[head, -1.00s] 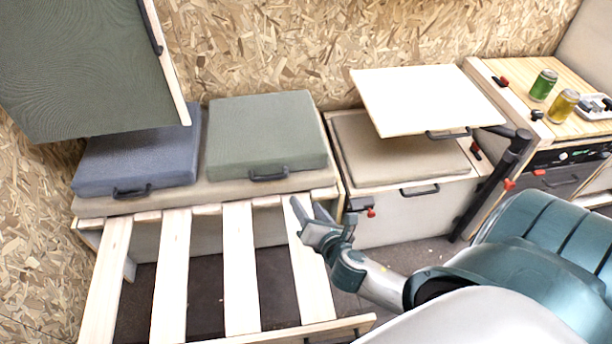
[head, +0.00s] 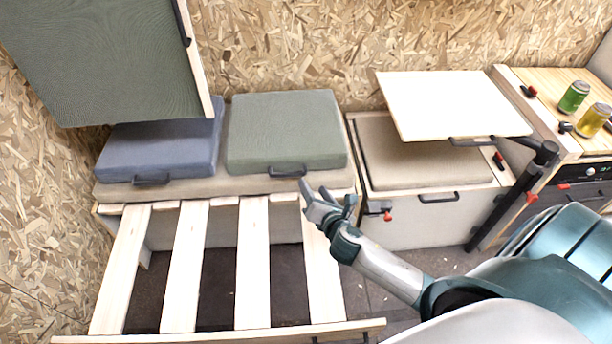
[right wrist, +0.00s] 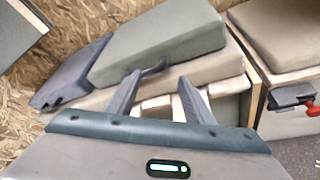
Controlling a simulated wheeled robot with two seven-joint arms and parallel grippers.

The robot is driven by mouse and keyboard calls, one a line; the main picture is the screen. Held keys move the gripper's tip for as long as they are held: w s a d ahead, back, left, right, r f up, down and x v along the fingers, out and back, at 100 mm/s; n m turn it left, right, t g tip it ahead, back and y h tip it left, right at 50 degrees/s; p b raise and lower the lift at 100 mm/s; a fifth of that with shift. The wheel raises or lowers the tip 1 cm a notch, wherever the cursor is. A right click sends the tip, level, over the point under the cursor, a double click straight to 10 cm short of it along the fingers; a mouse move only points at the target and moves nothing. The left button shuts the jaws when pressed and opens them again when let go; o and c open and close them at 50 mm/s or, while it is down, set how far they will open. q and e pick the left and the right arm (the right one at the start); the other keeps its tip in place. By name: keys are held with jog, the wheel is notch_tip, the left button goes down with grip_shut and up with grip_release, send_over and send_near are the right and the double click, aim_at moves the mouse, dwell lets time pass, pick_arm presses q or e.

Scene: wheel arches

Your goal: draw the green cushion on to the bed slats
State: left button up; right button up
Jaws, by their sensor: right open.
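The green cushion (head: 287,128) lies flat on the beige bench top at the back, with a dark handle (head: 288,171) on its front edge. The bed slats (head: 253,262) are pale wooden boards in front of the bench, with dark gaps between them. My right gripper (head: 327,200) is open and empty, just below and to the right of the cushion's handle, apart from it. In the right wrist view the cushion (right wrist: 160,42) and its handle (right wrist: 152,72) show beyond the two spread fingers (right wrist: 155,97). My left gripper is not in view.
A blue cushion (head: 160,148) lies left of the green one. A dark green panel (head: 105,60) hangs at upper left. A pale tabletop (head: 450,103) overhangs the seat box (head: 425,215) at right. Cans (head: 573,97) stand on the counter beyond.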

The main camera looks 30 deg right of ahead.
aim_at(305, 174)
jog(key=x, duration=0.8)
jog(key=shift+w+b, duration=0.1)
jog(key=shift+b, duration=0.25)
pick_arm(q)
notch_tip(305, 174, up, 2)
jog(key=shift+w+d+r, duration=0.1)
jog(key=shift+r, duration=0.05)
pick_arm(e)
jog(key=shift+w+d+f, duration=0.1)
jog(key=shift+w+f, duration=0.05)
jog(key=shift+w, duration=0.1)
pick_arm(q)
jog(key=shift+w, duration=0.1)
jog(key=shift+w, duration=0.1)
pick_arm(e)
grip_shut()
